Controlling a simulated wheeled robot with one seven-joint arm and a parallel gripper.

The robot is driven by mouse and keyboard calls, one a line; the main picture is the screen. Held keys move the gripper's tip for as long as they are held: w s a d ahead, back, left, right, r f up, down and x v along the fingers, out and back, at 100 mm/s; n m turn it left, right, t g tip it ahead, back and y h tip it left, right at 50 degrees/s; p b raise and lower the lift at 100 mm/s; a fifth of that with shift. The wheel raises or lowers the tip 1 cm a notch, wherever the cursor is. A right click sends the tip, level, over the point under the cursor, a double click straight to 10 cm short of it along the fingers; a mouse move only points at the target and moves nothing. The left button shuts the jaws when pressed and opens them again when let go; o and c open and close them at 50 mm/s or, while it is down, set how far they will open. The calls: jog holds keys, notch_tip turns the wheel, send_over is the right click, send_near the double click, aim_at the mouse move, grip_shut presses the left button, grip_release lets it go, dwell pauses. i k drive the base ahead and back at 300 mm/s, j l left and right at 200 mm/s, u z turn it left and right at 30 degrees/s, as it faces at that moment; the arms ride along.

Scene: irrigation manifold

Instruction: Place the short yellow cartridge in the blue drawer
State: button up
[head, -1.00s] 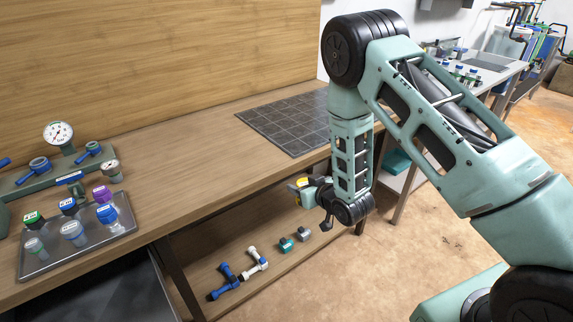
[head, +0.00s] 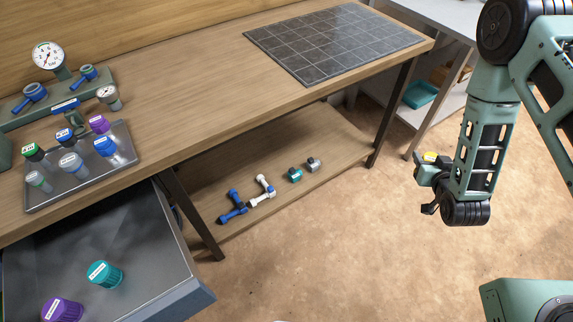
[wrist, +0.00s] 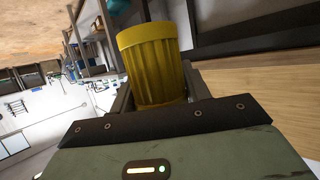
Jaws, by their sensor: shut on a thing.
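The yellow cartridge (wrist: 154,62) is ribbed and fills the middle of the wrist view between my gripper's fingers. My gripper (head: 428,172) is shut on it, out over the open floor to the right of the bench in the head view. Only a small yellow bit of the cartridge (head: 430,156) shows there. An open drawer with a blue-grey front (head: 180,304) sticks out below the bench at lower left. A teal-capped cartridge (head: 105,275) and a purple-capped one (head: 63,309) stand in it. Its left and near parts are cut off by the frame.
A metal tray (head: 76,190) with several capped cartridges stands on the bench, near a gauge (head: 48,57). A dark grid mat (head: 335,42) lies at the bench's far end. The lower shelf (head: 300,185) holds several fittings. Floor between arm and drawer is clear.

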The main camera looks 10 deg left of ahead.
aim_at(155, 256)
jog(key=k+j+z, duration=0.15)
jog(key=j+z, duration=0.15)
jog(key=j, duration=0.15)
jog(key=k+j+z, duration=0.25)
jog(key=j, duration=0.15)
jog(key=k+j+z, duration=0.55)
jog(key=j, duration=0.2)
jog(key=k+j+z, duration=0.2)
jog(key=k+j, duration=1.1)
jog(key=k, duration=0.1)
